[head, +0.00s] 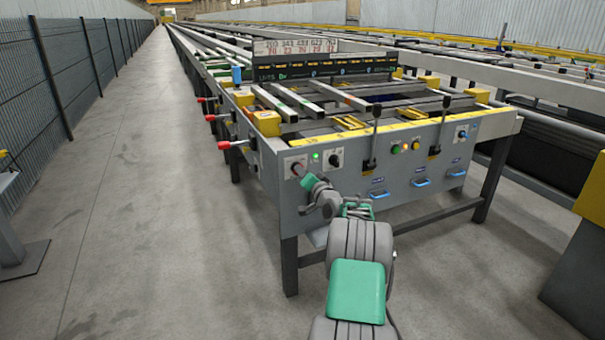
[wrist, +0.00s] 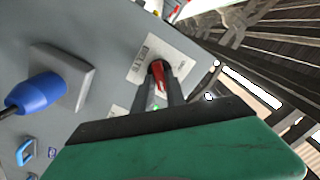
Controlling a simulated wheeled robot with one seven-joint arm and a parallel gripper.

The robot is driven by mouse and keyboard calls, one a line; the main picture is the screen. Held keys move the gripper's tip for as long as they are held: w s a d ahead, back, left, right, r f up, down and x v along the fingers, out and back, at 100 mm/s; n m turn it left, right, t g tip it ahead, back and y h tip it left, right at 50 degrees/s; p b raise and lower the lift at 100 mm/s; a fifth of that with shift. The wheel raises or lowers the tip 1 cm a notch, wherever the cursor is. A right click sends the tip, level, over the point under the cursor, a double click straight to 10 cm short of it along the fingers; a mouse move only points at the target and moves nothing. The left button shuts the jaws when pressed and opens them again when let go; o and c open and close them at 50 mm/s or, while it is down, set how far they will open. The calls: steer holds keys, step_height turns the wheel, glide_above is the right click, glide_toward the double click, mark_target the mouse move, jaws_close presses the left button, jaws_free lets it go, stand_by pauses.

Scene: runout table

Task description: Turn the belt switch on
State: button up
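The grey front panel (head: 385,190) of the runout table carries several controls. My gripper (head: 303,178) is at the red knob. In the wrist view, the two dark fingers of my gripper (wrist: 160,82) lie either side of the red knob (wrist: 160,74), with a gap between them. Whether they touch or clamp it is unclear. The knob's base is partly hidden.
A blue plug with a black cable (wrist: 35,92) sticks out of the panel. Two black levers (head: 375,135) (head: 440,125) stand farther right along the front. Red-tipped handles (head: 228,145) project from the left side. The floor aisle (head: 130,160) at left is clear.

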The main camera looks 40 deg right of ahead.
steer(key=o, duration=0.4)
steer(key=shift+c, duration=0.2)
steer(key=p+v, duration=0.1)
steer(key=v, duration=0.7)
steer(key=shift+p, duration=0.3)
steer(key=shift+w, duration=0.1)
